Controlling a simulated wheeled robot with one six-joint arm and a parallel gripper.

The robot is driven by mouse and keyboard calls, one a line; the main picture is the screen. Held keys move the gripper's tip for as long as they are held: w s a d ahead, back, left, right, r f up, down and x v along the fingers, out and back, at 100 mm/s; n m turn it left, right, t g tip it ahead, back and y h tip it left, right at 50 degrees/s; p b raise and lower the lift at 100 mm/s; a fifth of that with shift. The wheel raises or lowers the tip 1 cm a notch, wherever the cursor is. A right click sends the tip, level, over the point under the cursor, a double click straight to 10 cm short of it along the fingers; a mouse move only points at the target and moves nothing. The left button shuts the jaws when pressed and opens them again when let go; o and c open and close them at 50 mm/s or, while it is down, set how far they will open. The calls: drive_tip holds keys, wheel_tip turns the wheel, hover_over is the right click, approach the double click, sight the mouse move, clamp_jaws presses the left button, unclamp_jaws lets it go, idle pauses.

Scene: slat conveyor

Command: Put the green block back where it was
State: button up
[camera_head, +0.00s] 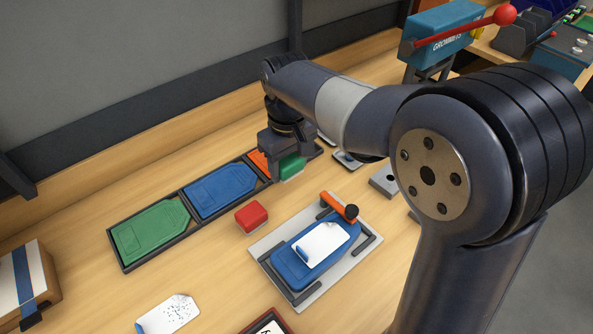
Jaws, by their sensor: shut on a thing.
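The green block (291,167) is in the grip of my gripper (287,162), which points down at the far end of a dark tray. My gripper is shut on the block. The block hangs over or beside the orange piece (259,161) in the tray's far compartment. I cannot tell whether the block touches anything below. Part of that compartment is hidden behind my gripper.
The dark tray (125,266) also holds a green plate and a blue plate (220,191). A red block (252,216) stands on the wood near a grey fixture (262,246) holding a blue plate with a white tag. Small metal pieces (384,180) lie right. A box (45,278) stands left.

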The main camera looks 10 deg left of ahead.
sight(290, 198)
drive_tip(key=shift+w+f, duration=0.2)
drive_tip(key=shift+w, duration=0.05)
wheel_tip(290, 198, down, 10)
drive_tip(key=shift+r, duration=0.25)
drive_tip(key=shift+f, duration=0.2)
drive_tip(key=o, duration=1)
drive_tip(key=shift+c, duration=0.2)
drive_tip(key=shift+r, duration=0.1)
wheel_tip(290, 198, up, 12)
drive_tip(key=shift+r, duration=0.15)
